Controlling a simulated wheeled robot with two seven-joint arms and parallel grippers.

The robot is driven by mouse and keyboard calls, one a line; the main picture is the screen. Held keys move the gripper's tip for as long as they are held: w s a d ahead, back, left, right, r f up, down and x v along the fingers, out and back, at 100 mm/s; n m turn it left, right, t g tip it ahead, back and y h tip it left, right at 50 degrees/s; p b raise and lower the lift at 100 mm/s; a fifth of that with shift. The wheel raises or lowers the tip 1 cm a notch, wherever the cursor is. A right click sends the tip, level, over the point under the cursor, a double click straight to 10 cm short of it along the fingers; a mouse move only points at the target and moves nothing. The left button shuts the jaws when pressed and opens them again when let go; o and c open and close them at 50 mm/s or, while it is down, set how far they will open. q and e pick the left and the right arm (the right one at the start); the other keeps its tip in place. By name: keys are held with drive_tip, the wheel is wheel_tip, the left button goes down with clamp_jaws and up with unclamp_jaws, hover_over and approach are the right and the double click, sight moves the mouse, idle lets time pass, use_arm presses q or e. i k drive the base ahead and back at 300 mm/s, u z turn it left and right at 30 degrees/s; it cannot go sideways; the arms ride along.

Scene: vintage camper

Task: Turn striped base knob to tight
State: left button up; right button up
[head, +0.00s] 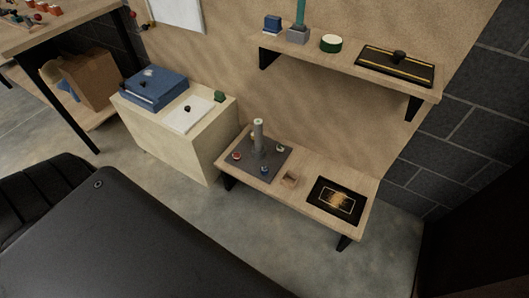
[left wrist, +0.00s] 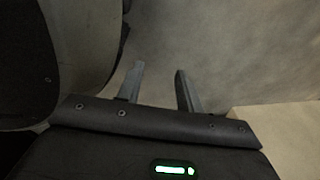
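A black base with yellow stripes (head: 376,71) lies on the right part of the upper shelf in the head view. A black knob (head: 399,57) stands on top of it; its turn position is too small to read. My left gripper (left wrist: 158,70) shows only in the left wrist view, with its two fingers apart and nothing between them. Neither the striped base nor its knob shows in that view. My right gripper is in neither view.
Below, a lower shelf (head: 318,167) carries a grey board (head: 275,174) and a black panel (head: 336,201). A pale cabinet (head: 195,153) stands left. Bare floor lies in front.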

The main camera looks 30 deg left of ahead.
sight(280, 148)
drive_tip(key=k, duration=0.6)
drive_tip(key=u, duration=0.75)
drive_tip(key=i, duration=1.75)
drive_tip(key=z, duration=1.35)
